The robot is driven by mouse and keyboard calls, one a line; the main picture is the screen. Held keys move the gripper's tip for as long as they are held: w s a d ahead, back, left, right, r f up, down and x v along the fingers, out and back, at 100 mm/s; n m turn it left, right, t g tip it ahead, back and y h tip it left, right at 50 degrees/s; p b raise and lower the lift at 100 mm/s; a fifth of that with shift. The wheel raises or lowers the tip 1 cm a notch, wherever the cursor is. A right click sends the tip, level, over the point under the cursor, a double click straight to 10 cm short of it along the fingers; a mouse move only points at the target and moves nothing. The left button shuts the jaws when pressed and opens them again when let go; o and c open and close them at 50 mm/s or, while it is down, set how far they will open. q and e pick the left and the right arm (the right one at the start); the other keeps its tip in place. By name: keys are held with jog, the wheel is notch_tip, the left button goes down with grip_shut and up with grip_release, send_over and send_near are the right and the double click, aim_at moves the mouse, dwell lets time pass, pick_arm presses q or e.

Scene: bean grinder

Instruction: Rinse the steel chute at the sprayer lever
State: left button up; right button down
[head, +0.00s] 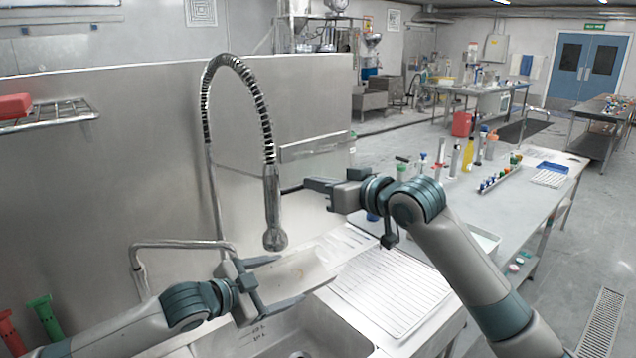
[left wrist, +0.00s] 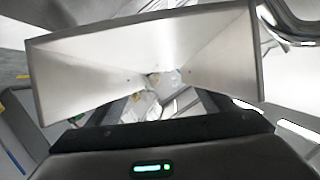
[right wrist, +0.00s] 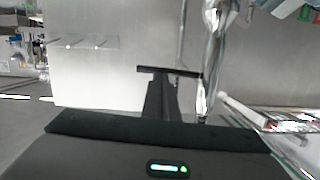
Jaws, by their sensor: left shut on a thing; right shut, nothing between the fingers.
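The steel chute (head: 312,277) is tilted over the sink, below the sprayer head (head: 273,225). My left gripper (head: 282,282) is shut on the chute. The left wrist view shows its broad shiny trough (left wrist: 95,65); small brownish marks show on it in the head view. The sprayer hangs from a coiled spring hose, and its thin dark lever (head: 291,190) sticks out to the right. My right gripper (head: 308,185) is shut and empty at the lever's outer end; I cannot tell whether they touch. The sprayer also shows in the right wrist view (right wrist: 211,60). No water is visible.
The sink (head: 260,338) lies below the chute, with a ribbed white drainboard (head: 395,290) to its right. A bent faucet pipe (head: 180,244) stands behind my left arm. Bottles and a rack (head: 500,178) stand on the counter further right. A steel wall backs the sink.

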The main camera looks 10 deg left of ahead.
jog(key=shift+f+m, duration=0.4)
jog(key=shift+f, duration=0.1)
jog(key=shift+r, duration=0.15)
jog(key=w+r+v, duration=0.1)
jog(key=r+v, duration=0.1)
jog(key=v, duration=1)
jog(key=shift+s+d+r, duration=0.25)
jog(key=shift+d+r, duration=0.1)
jog(key=shift+d, duration=0.05)
jog(key=shift+r, duration=0.2)
dwell(0.4)
jog(key=shift+r+p, duration=0.15)
jog(key=shift+p, duration=0.25)
jog(key=shift+r, duration=0.15)
dwell(0.4)
